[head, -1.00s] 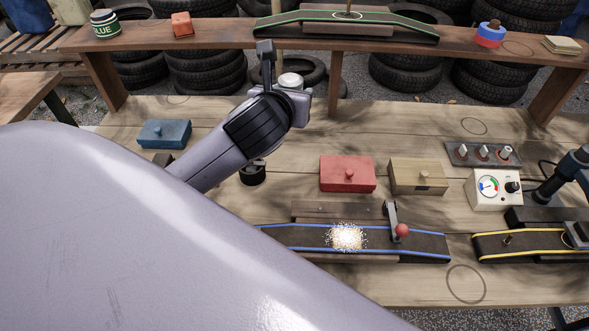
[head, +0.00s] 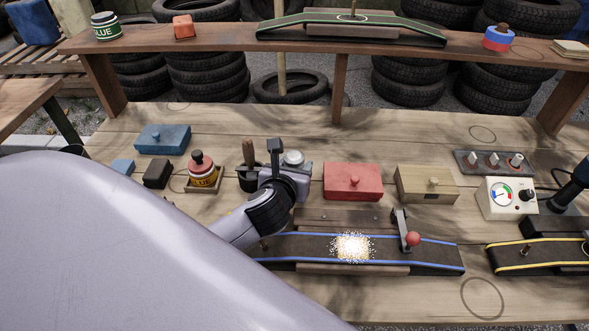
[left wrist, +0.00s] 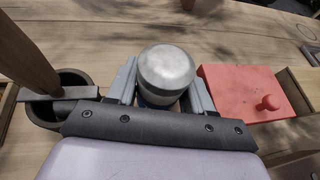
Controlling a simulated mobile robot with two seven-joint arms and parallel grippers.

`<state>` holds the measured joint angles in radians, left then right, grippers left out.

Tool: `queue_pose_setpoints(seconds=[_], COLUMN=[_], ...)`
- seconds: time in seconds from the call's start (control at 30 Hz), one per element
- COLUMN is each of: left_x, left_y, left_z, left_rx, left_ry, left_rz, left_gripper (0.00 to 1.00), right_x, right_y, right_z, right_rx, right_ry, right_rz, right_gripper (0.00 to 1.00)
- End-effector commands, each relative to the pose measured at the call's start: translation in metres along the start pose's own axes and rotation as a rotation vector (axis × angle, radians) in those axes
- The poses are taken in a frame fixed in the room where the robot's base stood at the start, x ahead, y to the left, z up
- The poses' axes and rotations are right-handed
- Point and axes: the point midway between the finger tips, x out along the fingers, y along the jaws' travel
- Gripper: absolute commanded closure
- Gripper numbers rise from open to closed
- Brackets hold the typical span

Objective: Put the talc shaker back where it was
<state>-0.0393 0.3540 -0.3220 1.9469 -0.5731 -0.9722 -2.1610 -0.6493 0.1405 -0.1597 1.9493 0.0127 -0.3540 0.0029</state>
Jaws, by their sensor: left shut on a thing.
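The talc shaker (head: 293,158) shows as a pale grey round cap between the fingers of my left gripper (head: 290,168). In the left wrist view the shaker (left wrist: 167,68) is seen from above, with a finger on each side. My left gripper (left wrist: 164,88) is shut on it. It is between a dark pot (head: 249,180) with a wooden handle and a red box (head: 352,182). The shaker's lower part is mostly hidden, so I cannot tell whether it touches the bench. My right gripper is not in view.
White powder (head: 352,247) lies on the blue-edged strip (head: 430,257) in front. Empty drawn circles show at back right (head: 482,134) and front right (head: 482,298). A raised shelf (head: 220,43) runs behind.

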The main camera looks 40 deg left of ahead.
Motion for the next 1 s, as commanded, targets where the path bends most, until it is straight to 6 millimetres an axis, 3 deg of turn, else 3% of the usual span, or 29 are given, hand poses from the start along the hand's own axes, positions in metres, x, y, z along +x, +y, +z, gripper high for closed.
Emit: queue_pose_setpoints(seconds=[0.37, 0.4, 0.47, 0.5, 0.83, 1.0], left_x=[0.002, 0.002, 0.002, 0.002, 0.000, -0.018], left_y=[0.000, 0.000, 0.000, 0.000, 0.000, -0.001], left_z=[-0.003, -0.004, -0.003, -0.003, 0.000, 0.000], left_rx=[0.001, 0.001, 0.001, 0.001, -0.002, 0.002], left_ry=[-0.002, -0.002, -0.002, -0.002, -0.003, -0.001], left_rz=[-0.001, -0.001, -0.001, -0.001, -0.001, -0.002], left_gripper=[0.82, 0.45, 0.26, 0.23, 0.23, 0.23], right_x=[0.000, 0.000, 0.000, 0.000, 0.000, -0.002], right_y=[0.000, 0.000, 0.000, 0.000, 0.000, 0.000], right_z=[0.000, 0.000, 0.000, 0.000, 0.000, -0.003], right_rx=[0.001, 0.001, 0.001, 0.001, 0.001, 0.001], right_ry=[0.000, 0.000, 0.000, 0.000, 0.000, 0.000], right_rz=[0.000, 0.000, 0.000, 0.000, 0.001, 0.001], right_gripper=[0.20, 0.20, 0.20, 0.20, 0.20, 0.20])
